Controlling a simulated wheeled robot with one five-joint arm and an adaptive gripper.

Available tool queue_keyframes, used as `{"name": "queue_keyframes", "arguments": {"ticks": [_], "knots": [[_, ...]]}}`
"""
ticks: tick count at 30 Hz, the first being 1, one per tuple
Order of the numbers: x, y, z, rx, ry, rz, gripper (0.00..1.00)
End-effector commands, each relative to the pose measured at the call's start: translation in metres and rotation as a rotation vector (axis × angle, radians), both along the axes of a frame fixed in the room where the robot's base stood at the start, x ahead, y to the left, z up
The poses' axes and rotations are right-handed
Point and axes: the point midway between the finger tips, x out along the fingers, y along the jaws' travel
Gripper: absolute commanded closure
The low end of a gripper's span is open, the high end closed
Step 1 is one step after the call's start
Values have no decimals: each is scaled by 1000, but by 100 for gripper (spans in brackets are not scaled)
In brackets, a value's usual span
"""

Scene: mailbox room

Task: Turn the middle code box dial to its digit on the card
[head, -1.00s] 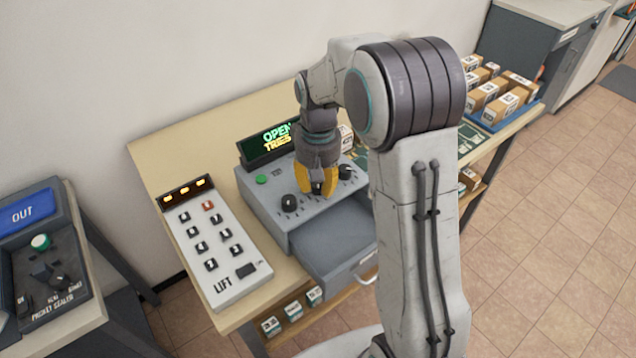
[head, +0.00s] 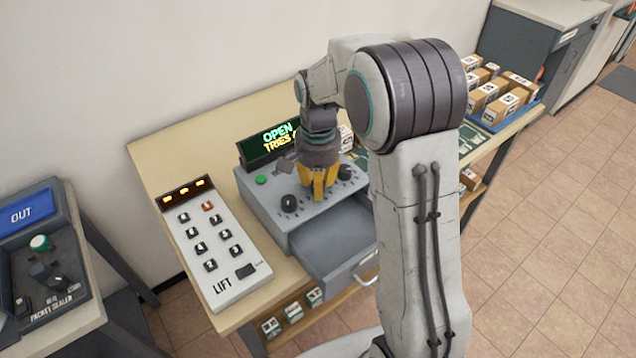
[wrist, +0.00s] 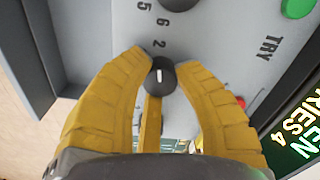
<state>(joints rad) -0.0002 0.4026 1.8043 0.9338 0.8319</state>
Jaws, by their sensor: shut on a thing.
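The grey code box (head: 266,208) stands on the table with its drawer (head: 335,248) pulled out. My gripper (head: 318,196) points down at the middle of its top panel. In the wrist view my gripper (wrist: 163,68) is shut on the middle dial (wrist: 160,77), a black knob with a white pointer line, between the yellow fingertips. In the head view the fingers hide this dial. The left dial (head: 289,203) and right dial (head: 346,172) stand clear on either side. Digits 5, 6 and 2 show near the fingertips in the wrist view. I cannot make out a card.
The box's display (head: 275,141) reads OPEN and TRIES; the wrist view shows a 4 after it. A green button (head: 261,180) is on the panel. The LIFT keypad (head: 216,245) lies to the left. Parcels (head: 495,95) sit at the far right.

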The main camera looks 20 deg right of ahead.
Motion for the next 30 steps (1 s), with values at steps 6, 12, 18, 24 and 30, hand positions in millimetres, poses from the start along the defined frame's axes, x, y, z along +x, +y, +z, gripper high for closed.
{"name": "queue_keyframes", "arguments": {"ticks": [6, 12, 18, 24, 30], "knots": [[-3, 0, -3, 0, 11, -40, 100], [-3, 0, -3, 0, 11, -50, 100], [-3, 0, -3, 0, 11, -49, 100], [-2, 0, -2, 0, 8, -48, 57], [-1, 0, -1, 0, 4, -48, 44]]}}
